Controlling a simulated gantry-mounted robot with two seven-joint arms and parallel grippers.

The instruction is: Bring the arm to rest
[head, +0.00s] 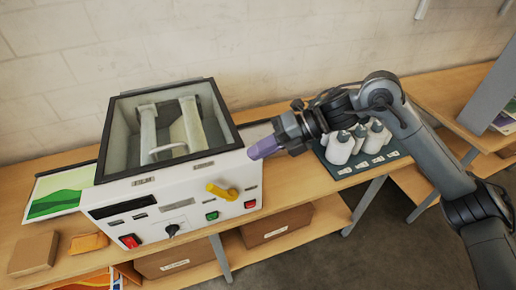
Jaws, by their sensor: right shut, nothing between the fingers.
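My right arm comes in from the right edge and reaches left over the bench. My right gripper (264,147), with purple fingertips, is shut and empty. It is close to the right side of the white roll laminator (183,205); I cannot tell whether it touches. The laminator has a dark-framed open top with rollers inside, and a yellow lever (222,191), a red rocker switch, a black knob and green and red buttons on its front. My left gripper is not in view.
White bottles (340,148) stand on a dark labelled tray (345,172) behind and below my right forearm. A green printed sheet (57,192) lies left of the laminator. Tan blocks (33,253) sit at the front left. Boxes (276,225) fill the lower shelf. The wooden bench (290,183) is clear between laminator and tray.

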